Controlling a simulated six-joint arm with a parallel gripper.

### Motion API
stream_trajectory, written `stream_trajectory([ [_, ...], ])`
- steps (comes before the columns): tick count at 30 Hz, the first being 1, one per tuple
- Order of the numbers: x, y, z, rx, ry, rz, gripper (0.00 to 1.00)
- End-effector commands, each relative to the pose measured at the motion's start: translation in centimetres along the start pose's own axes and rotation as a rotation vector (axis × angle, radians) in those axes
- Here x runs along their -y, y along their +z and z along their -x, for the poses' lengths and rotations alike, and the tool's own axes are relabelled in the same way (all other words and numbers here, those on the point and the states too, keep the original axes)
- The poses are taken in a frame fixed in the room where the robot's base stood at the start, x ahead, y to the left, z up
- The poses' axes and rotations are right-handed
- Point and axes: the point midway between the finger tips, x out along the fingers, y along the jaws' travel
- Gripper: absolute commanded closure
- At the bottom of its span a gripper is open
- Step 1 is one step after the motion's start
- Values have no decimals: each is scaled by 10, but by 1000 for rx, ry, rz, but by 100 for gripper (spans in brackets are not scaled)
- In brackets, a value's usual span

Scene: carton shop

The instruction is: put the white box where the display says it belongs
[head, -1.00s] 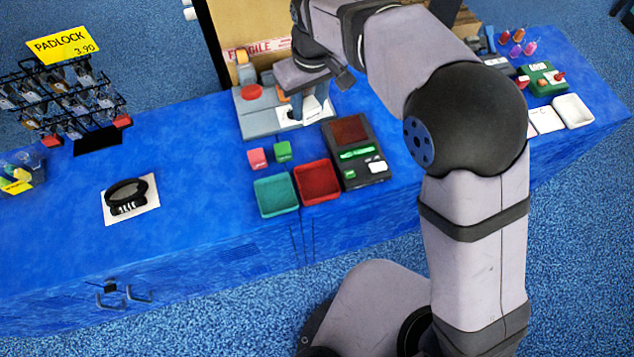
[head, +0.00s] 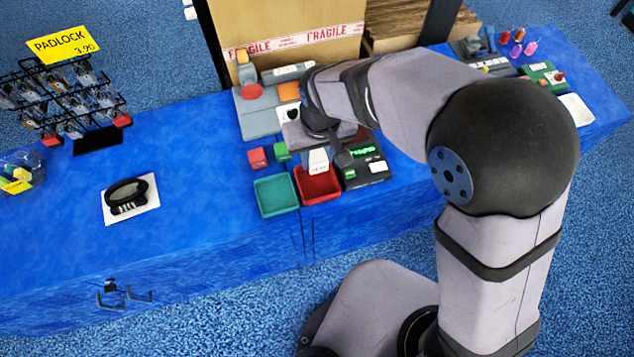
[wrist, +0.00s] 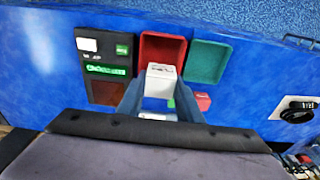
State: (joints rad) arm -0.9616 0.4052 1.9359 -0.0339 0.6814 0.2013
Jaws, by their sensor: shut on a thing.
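The white box (head: 318,161) is held in front of my wrist, over the back part of the red tray (head: 320,190). In the wrist view, the white box (wrist: 161,72) sits between the two fingers of my gripper (wrist: 159,98), which is shut on it. It overlaps the near edge of the red tray in that view. The teal-green tray (head: 275,196) is beside the red tray and looks empty. The dark device with the display (head: 364,151) stands right of the red tray; its green lit text is too blurred to read.
A red block (head: 257,158) and a green block (head: 281,152) lie behind the trays. A grey machine with a red button (head: 251,91) stands farther back. A padlock rack (head: 62,100) and a black ring-shaped item (head: 125,195) are at left. The blue table between is clear.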

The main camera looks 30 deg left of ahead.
Motion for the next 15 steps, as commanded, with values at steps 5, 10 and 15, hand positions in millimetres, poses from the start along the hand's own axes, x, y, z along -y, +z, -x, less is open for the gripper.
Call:
stream_trajectory([
  [5,0,2,-10,3,1,0,94],
  [10,0,5,-36,5,1,0,94],
  [15,0,8,-57,3,0,0,94],
])
